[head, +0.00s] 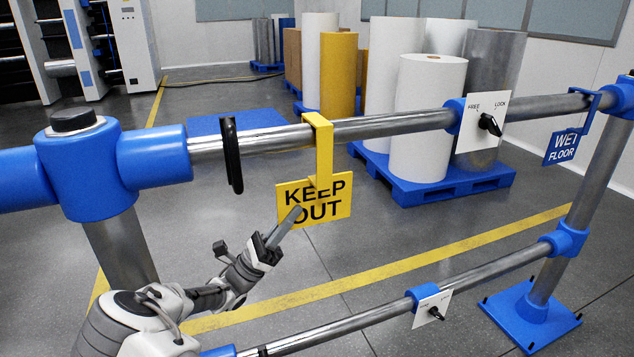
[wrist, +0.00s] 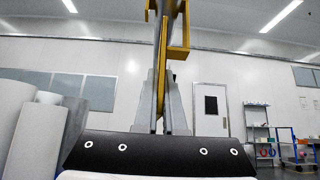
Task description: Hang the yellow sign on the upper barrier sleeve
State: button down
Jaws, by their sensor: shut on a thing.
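The yellow sign (head: 335,205), lettered KEEP OUT, hangs below the steel upper rail (head: 390,126). Its yellow hook (head: 325,150) passes in front of the rail and bends over its top in the head view. I cannot tell whether the hook rests on the rail. My gripper (head: 296,214) is shut on the sign's lower left part, with one finger across the lettering. In the wrist view the sign (wrist: 162,75) stands edge-on between the fingertips (wrist: 165,95). A blue sleeve (head: 454,113) sits farther right on the upper rail, beside a white FREE/LOCK plate (head: 478,140) with a black knob.
A black loop (head: 232,155) hangs on the rail left of the hook. A blue WET FLOOR sign (head: 564,147) hangs at the far right. A lower rail (head: 360,322) carries another plate (head: 420,312). Rolls on blue pallets (head: 440,188) stand behind the barrier.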

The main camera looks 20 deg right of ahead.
aim_at(289, 197)
jog(key=shift+r+p, duration=2.25)
jog(key=shift+s, duration=0.1)
jog(key=s+p, duration=0.5)
jog(key=s, duration=0.4)
jog(key=shift+s, duration=0.4)
jog(key=shift+t, duration=0.5)
